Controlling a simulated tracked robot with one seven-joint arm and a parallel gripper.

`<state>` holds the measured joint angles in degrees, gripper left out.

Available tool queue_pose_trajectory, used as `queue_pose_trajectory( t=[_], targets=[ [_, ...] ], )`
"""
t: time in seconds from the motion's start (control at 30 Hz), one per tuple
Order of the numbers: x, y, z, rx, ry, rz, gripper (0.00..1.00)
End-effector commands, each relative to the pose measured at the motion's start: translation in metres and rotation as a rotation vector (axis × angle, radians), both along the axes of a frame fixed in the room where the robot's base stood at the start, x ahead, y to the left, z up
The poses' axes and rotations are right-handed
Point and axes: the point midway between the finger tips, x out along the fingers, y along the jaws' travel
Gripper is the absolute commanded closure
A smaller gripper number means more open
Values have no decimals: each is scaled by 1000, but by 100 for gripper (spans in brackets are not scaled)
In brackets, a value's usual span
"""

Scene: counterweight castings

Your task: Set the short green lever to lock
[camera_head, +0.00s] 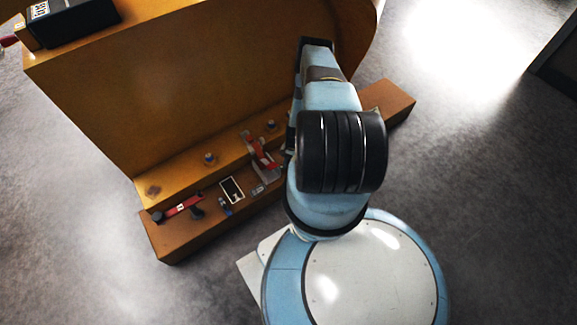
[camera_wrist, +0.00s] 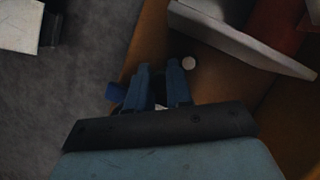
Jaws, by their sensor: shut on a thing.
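My gripper (camera_wrist: 160,74) shows in the wrist view as two blue fingers, close together, over the orange-brown casting (camera_wrist: 222,88). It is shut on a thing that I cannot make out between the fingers. In the head view my arm hides the gripper and part of the casting's ledge (camera_head: 168,238). I do not see a green lever in either view; it may be hidden behind my arm or between my fingers.
On the ledge are a red-handled lever (camera_head: 183,207), a red and grey clamp (camera_head: 262,155) and a pale rectangular opening (camera_head: 232,189). The tall casting wall (camera_head: 200,80) rises behind. A black box (camera_head: 75,20) sits on its top.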

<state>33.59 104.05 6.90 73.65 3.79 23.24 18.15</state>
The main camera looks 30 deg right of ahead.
Motion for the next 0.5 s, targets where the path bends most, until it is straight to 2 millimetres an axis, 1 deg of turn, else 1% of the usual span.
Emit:
queue_pose_trajectory(
  t=[0.2, 0.5],
  targets=[
    [5, -2, 0, -1, -2, 115, 100],
    [6, -3, 0, 1, -1, 183, 100]
  ],
)
